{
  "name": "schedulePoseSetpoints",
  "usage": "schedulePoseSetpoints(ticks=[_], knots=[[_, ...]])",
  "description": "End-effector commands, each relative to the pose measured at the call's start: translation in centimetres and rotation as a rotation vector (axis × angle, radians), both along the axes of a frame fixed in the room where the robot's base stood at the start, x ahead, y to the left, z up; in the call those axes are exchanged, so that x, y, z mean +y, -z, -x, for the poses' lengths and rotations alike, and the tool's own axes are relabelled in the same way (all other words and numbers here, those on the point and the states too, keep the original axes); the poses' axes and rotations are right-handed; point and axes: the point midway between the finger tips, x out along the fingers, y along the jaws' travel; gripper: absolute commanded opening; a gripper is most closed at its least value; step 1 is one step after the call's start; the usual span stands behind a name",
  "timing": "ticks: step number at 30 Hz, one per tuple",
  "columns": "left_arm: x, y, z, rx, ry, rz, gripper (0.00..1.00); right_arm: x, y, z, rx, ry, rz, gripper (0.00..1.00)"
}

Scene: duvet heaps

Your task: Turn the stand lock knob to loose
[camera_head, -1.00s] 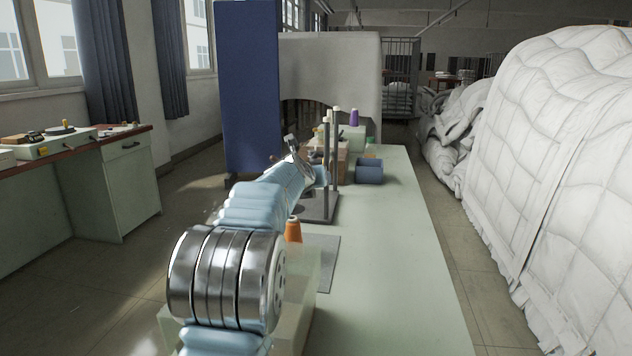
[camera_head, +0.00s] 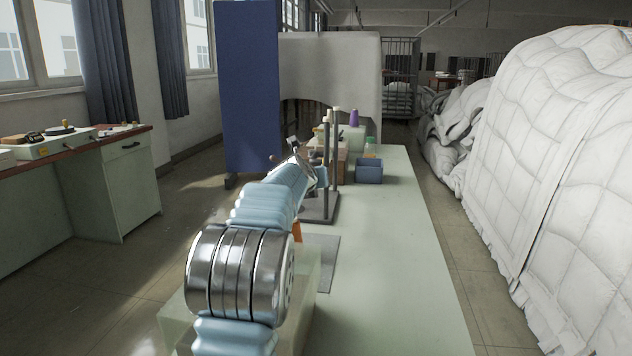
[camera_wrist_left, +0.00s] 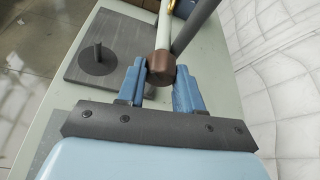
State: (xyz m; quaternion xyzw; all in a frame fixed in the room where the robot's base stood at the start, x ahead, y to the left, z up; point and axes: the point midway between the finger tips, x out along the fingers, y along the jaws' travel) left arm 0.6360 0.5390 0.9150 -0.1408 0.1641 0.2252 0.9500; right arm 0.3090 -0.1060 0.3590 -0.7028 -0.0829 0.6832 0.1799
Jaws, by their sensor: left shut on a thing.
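The stand lock knob (camera_wrist_left: 161,67) is a brown, faceted piece in the left wrist view, beside a pale rod (camera_wrist_left: 165,25) and a dark grey post (camera_wrist_left: 196,25). My left gripper (camera_wrist_left: 162,76) has its blue fingers on both sides of the knob and is shut on it. In the head view my left arm reaches forward to the stand's upright posts (camera_head: 334,160), which rise from a dark base (camera_head: 320,210). The arm hides the knob and fingertips there. My right gripper is not in view.
The pale green table (camera_head: 390,270) is clear along its right side. A blue bin (camera_head: 369,172) stands behind the stand. An orange cone (camera_head: 297,231) is mostly hidden by my arm. A dark plate with a peg (camera_wrist_left: 98,58) lies left of my fingers. White duvets (camera_head: 560,170) are heaped at right.

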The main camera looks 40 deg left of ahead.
Motion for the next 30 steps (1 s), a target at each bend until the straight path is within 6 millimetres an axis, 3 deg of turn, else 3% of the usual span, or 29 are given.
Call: schedulePoseSetpoints(ticks=[11, 30], knots=[[-0.15, 0.00, -0.08, 0.047, 0.001, -0.084, 0.05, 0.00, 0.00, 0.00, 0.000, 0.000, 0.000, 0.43], [-0.42, 0.07, -0.23, 0.321, 0.001, -0.580, 0.05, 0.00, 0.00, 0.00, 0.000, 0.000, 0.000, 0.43]])
